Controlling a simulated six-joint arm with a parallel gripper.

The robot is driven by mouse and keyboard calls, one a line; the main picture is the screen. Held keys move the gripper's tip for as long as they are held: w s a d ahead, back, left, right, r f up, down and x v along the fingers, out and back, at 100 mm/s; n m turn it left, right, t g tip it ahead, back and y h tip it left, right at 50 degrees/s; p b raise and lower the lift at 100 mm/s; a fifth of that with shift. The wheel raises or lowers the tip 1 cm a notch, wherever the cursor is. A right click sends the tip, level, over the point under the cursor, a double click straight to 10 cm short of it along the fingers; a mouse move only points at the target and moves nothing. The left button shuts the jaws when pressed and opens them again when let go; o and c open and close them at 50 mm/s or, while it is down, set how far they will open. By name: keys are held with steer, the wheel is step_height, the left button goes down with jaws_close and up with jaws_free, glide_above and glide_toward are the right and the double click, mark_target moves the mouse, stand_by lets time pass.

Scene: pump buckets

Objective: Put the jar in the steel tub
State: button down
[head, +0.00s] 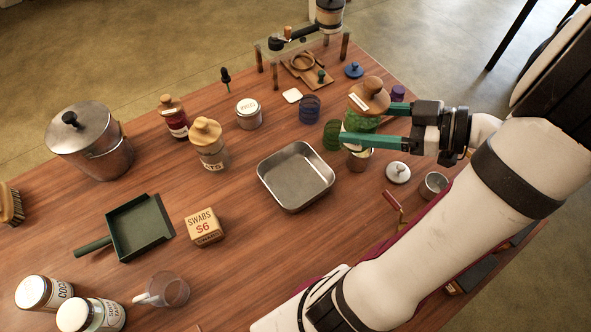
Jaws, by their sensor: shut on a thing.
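My gripper (366,122) reaches in from the right with teal fingers. It is shut on a glass jar (362,123) with a wooden lid, a pale label and green contents. One finger passes in front of the jar and the other is partly hidden behind it. The jar looks slightly tilted; I cannot tell whether its base is clear of the table. The steel tub (268,177), an open rectangular pan, lies to the left of the gripper and is empty. The jar is apart from it.
A green mesh cup (331,135) and a small metal cup (359,160) sit close to the jar. A blue mesh cup (310,108), a white-lidded tin (249,115) and a wooden-lidded jar (212,157) stand around the tub.

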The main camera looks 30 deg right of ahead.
step_height(320, 180, down, 11)
glide_above(296, 183)
steer(key=shift+f, duration=5.55)
steer(key=shift+f, duration=0.1)
jaws_free()
